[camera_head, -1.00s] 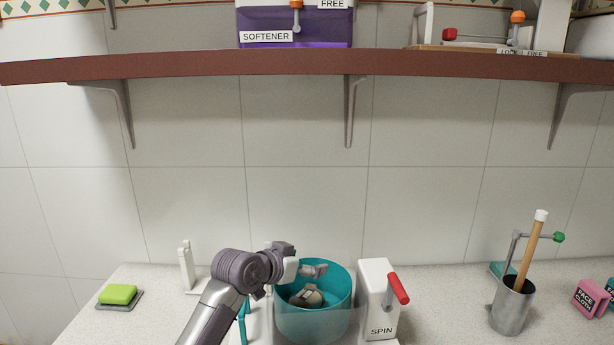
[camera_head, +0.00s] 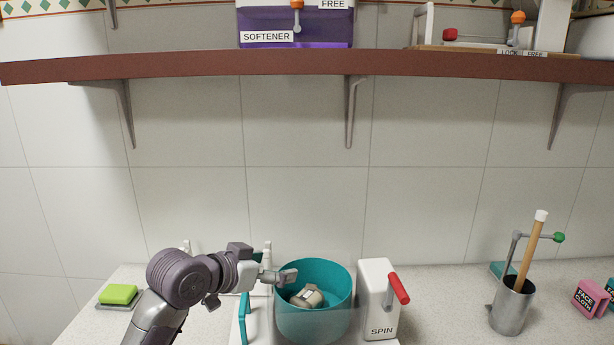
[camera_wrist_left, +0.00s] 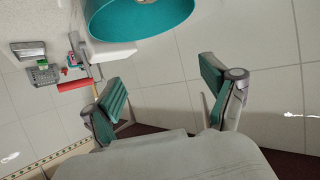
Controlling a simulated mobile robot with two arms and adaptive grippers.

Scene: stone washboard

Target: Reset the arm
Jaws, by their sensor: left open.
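My left arm comes in from the lower left in the head view. Its gripper (camera_head: 284,277) is at the left rim of a teal tub (camera_head: 316,322). In the left wrist view the left gripper (camera_wrist_left: 160,105) is open, its two teal-padded fingers spread wide with nothing between them. The teal tub also shows at the top of that view (camera_wrist_left: 140,22), beyond the fingers. A beige and grey item (camera_head: 307,296) lies inside the tub; what it is I cannot tell. My right gripper is not in view.
A white SPIN box (camera_head: 378,300) with a red handle stands right of the tub. A green soap (camera_head: 118,294) lies far left. A metal cup (camera_head: 512,308) with a wooden stick and pink box (camera_head: 590,298) stand right. A brown shelf (camera_head: 300,65) runs above.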

